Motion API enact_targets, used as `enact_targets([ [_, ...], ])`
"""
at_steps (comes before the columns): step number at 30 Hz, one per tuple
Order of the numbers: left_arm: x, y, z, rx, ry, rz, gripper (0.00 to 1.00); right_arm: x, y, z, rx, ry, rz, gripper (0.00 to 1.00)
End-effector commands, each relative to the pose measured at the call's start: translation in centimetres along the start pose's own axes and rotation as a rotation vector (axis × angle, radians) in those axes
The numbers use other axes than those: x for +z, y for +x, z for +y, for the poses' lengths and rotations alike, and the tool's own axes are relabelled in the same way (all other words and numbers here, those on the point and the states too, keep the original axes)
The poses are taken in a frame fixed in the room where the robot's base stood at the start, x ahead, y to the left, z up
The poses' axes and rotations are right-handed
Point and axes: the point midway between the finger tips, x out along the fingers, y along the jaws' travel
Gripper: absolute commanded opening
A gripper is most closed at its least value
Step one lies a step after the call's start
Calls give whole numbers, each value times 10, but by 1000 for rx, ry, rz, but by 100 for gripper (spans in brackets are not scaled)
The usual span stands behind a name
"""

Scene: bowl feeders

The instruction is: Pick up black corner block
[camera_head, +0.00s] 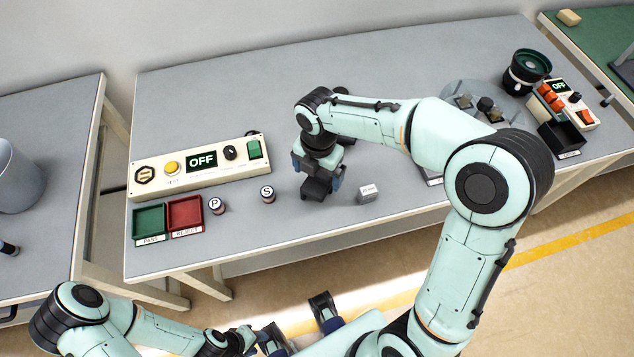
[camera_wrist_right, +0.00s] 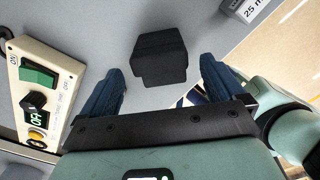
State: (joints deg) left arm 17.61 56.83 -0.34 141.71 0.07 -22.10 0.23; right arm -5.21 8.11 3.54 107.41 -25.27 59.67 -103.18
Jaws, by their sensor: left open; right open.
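The black corner block (camera_head: 318,188) is a small dark block with a stepped shape, resting on the grey table below my right gripper (camera_head: 317,178). In the right wrist view the block (camera_wrist_right: 160,57) lies ahead of and between the two blue fingers of the right gripper (camera_wrist_right: 162,75), which are apart and empty. A gap shows between the block and each finger there. My left gripper (camera_head: 245,338) is low at the bottom of the head view, away from the table top; its fingers are hard to make out.
A control panel (camera_head: 200,165) reading OFF, green (camera_head: 150,220) and red (camera_head: 185,214) trays, and two lettered cylinders (camera_head: 268,194) stand to the left. A pale block (camera_head: 368,193) lies right of the black one. A bowl feeder (camera_head: 527,68) is at the far right.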

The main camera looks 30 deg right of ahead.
Motion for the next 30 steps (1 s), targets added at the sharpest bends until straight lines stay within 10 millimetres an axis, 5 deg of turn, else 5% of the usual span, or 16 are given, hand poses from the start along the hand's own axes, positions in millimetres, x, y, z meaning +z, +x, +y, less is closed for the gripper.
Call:
enact_targets([
  [6, 0, 5, -2, 0, 0, -1, 43, 0, 31, -2, -2, 1, 2, 96],
  [14, 0, 5, -2, -1, 0, -1, 43, 0, 34, -2, 0, 1, 1, 96],
  [15, 0, 5, -2, -1, 0, -1, 43, 0, 34, -1, -1, 1, 1, 92],
  [20, 0, 4, -2, -1, 0, -1, 43, 0, 34, -1, 0, 1, 1, 41],
  [30, 0, 4, -2, 0, 0, -1, 43, 0, 33, -1, 0, 0, 1, 40],
])
